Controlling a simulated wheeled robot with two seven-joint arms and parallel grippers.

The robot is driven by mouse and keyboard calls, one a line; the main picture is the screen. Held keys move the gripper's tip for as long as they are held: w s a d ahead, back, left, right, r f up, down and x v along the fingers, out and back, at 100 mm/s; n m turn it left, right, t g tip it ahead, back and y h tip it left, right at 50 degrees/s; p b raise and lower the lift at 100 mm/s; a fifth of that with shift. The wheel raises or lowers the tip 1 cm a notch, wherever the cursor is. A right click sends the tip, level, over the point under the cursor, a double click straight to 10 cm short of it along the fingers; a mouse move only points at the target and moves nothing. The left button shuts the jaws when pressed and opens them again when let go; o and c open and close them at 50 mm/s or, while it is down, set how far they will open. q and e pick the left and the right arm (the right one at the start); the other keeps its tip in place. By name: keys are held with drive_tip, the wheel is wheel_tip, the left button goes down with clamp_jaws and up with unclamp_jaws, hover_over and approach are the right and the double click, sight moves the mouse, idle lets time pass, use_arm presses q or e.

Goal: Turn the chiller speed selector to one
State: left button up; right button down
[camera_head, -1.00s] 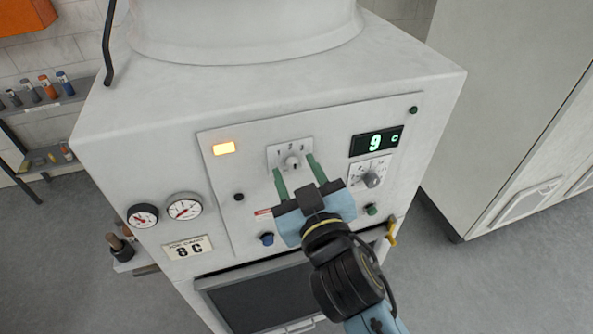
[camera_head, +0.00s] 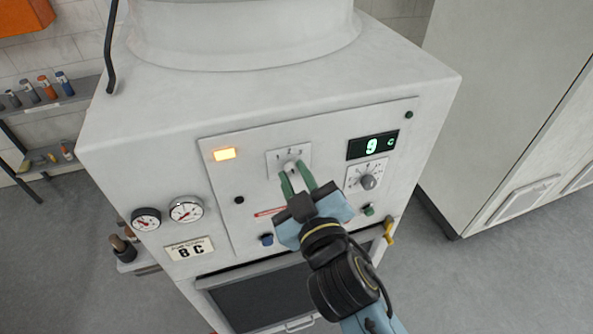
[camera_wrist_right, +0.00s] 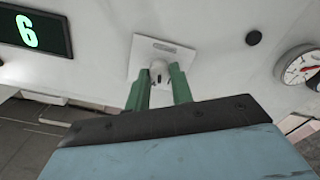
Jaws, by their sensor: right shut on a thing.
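The chiller speed selector (camera_head: 290,166) is a small pale knob on a square plate (camera_head: 275,157) marked 1, 2, 3, on the front panel of the white machine. My right gripper (camera_head: 295,174) is at the knob, its green fingers closed in on either side of it. In the right wrist view the knob (camera_wrist_right: 159,70) sits between the tips of the gripper (camera_wrist_right: 160,78). The gripper is shut on it. The fingers hide part of the knob, and I cannot tell which number it points to. My left gripper is not in view.
A lit amber lamp (camera_head: 224,154) is at the panel's upper left.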

drive_tip(key=n+p, duration=0.2)
drive_tip(key=n, duration=0.1)
drive_tip(key=shift+r, duration=0.1)
drive_tip(key=shift+n+p, duration=0.7)
drive_tip(key=shift+n, duration=0.9)
drive_tip(key=c, duration=1.2)
unclamp_jaws()
drive_tip(key=b+v, duration=0.2)
drive_tip(key=v, duration=1.1)
drive_tip(key=shift+s+b, duration=0.15)
drive_tip(key=shift+b, duration=0.2)
